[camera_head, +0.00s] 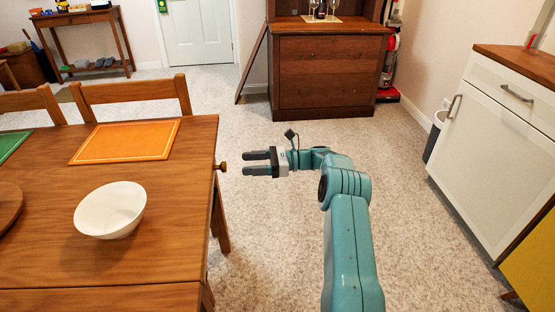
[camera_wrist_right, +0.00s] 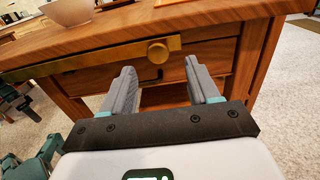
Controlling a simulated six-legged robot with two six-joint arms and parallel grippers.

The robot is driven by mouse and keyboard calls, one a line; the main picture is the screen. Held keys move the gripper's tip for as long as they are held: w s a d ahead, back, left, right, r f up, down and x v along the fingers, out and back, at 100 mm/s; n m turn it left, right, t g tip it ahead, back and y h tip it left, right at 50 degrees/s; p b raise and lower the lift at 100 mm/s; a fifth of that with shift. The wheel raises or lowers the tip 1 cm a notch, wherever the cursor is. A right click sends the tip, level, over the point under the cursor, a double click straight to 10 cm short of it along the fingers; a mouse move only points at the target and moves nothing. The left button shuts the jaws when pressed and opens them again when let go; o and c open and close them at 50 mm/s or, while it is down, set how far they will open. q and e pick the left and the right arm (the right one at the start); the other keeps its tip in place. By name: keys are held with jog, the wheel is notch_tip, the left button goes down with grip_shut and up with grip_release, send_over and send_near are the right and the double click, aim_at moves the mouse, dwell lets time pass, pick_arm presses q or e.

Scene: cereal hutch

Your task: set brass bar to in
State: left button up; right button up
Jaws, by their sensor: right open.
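The brass bar (camera_wrist_right: 90,62) runs along the table side just under the tabletop edge in the right wrist view. Its round brass knob (camera_wrist_right: 158,51) is near the bar's right end; in the head view the knob (camera_head: 221,167) sticks out from the table's right side. My right gripper (camera_head: 246,163) is open and empty, its fingers pointing left toward the knob with a small gap. In the right wrist view the fingertips (camera_wrist_right: 160,66) stand apart, with the knob beyond and between them. The bar itself is mostly hidden in the head view.
The wooden table (camera_head: 150,256) fills the left, with a white bowl (camera_head: 110,211) and an orange placemat (camera_head: 125,141). Drawer fronts (camera_wrist_right: 205,57) sit below the bar. A white cabinet (camera_head: 490,150) stands right. The carpet (camera_head: 270,225) between is clear.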

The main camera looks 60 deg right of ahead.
jog(key=v, duration=1)
jog(key=shift+s, duration=0.25)
jog(key=shift+d, duration=0.15)
